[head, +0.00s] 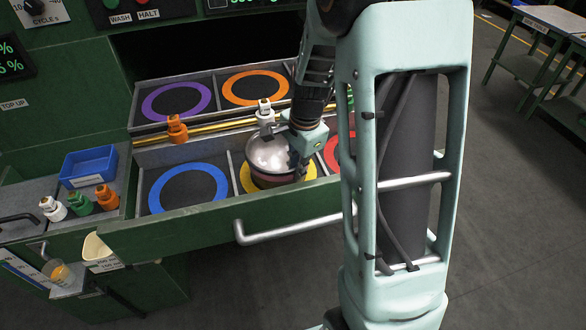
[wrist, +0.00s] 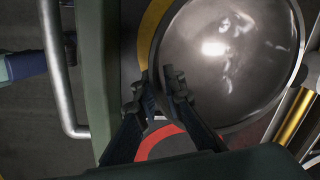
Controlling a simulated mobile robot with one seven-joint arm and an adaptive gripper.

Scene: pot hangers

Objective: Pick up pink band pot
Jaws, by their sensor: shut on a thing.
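The pot (head: 268,152) is a shiny metal dome with a dark pinkish band round its lower edge. It sits over the yellow ring (head: 245,178) in a front compartment of the open drawer. In the wrist view the pot (wrist: 230,50) fills the upper right, with part of the yellow ring (wrist: 150,25) beside it. My gripper (head: 297,168) is at the right side of the pot. In the wrist view my gripper (wrist: 158,92) has its fingers on either side of the pot's edge, shut on it. The band is mostly hidden there.
A blue ring (head: 188,188) lies left and a red ring (head: 332,152) right. Purple (head: 178,101) and orange (head: 256,88) rings lie behind a brass rail (head: 215,127) with orange and white fittings. The drawer handle (head: 300,228) sticks out in front. A blue bin (head: 88,166) stands left.

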